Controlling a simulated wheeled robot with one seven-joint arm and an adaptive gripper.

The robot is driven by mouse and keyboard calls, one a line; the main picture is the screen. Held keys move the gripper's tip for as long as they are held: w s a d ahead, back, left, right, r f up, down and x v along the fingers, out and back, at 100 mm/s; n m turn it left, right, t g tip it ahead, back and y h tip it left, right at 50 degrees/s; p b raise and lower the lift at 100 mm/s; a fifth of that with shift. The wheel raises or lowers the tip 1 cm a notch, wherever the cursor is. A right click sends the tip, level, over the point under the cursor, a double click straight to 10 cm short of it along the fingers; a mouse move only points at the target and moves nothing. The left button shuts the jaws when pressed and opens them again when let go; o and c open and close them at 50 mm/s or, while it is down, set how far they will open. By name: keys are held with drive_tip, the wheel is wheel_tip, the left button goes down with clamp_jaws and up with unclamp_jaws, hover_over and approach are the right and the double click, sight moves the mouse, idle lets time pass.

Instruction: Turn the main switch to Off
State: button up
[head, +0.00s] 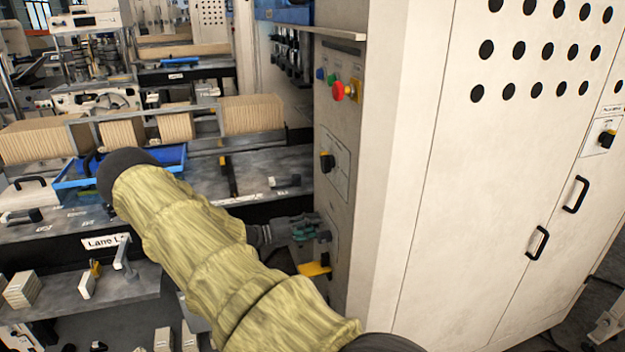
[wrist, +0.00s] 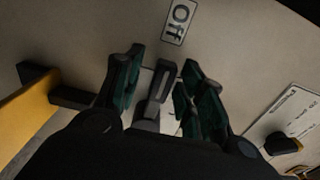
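The main switch has a dark grey lever handle (wrist: 160,82) on the cabinet's side panel in the wrist view, over a pale plate. A white label reading "Off" (wrist: 180,22) is just beyond its end. My gripper (wrist: 163,66) is open, with one dark green finger on each side of the handle and gaps showing between. Whether either finger touches it I cannot tell. In the head view my gripper (head: 312,229) is at the lower side panel (head: 350,185), and its fingers mostly hide the switch there.
A yellow lever (head: 315,269) sticks out just below my gripper; it also shows in the wrist view (wrist: 24,116). Above are a black rotary knob (head: 327,162) and a red button (head: 338,91). A conveyor with kraft stacks (head: 252,115) stands left.

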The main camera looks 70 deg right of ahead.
drive_tip(key=shift+a, duration=0.1)
drive_tip(key=v, duration=1.1)
drive_tip(key=shift+w+a, duration=0.2)
drive_tip(key=shift+w, duration=0.2)
